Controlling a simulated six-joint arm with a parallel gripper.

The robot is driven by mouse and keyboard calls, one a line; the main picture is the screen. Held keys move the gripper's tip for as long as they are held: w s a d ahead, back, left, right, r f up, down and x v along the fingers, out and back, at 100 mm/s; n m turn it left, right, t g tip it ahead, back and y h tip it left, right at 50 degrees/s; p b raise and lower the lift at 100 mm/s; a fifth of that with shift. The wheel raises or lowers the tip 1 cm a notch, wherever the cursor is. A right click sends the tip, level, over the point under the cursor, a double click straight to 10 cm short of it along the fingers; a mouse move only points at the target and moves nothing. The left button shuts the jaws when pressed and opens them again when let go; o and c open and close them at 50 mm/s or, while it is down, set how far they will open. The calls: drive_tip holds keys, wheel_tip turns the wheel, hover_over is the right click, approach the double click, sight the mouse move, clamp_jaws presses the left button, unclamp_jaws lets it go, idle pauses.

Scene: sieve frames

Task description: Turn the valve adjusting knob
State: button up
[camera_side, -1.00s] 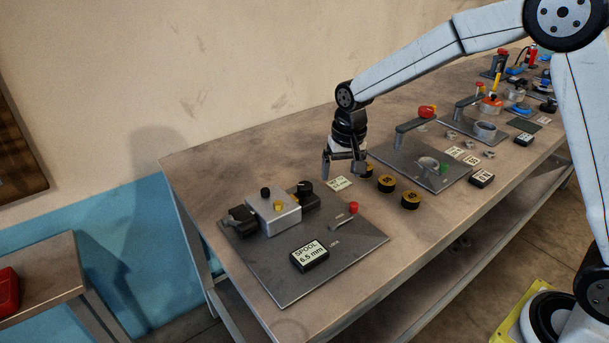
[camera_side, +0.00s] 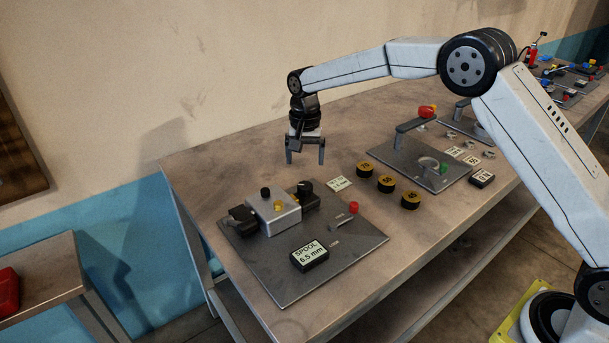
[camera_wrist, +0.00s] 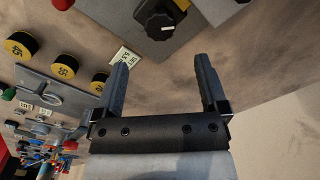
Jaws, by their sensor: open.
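The valve (camera_side: 273,213) is a silvery block with black parts at both ends, mounted on a grey plate (camera_side: 345,258). A black knob (camera_side: 305,189) with a pale mark stands at its right end. The knob also shows at the top of the wrist view (camera_wrist: 160,22). A smaller black knob (camera_side: 265,192) and a yellow part (camera_side: 279,205) sit on top of the block. My gripper (camera_side: 305,161) is open and empty, pointing down above the bench behind the valve. In the wrist view its fingers (camera_wrist: 163,78) are apart, with bare bench between them and the knob beyond.
Several black discs with yellow tops (camera_side: 386,184) and a small label card (camera_side: 339,184) lie right of the valve. A red-tipped lever (camera_side: 346,214) and a "SPOOL 6.5 mm" block (camera_side: 309,256) are on the plate. Another fixture plate (camera_side: 422,163) stands farther right.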

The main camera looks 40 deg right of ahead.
sight(305, 185)
drive_tip(key=shift+f, duration=3.9)
clamp_jaws()
drive_tip(key=shift+n, duration=0.4)
drive_tip(key=n, duration=1.1)
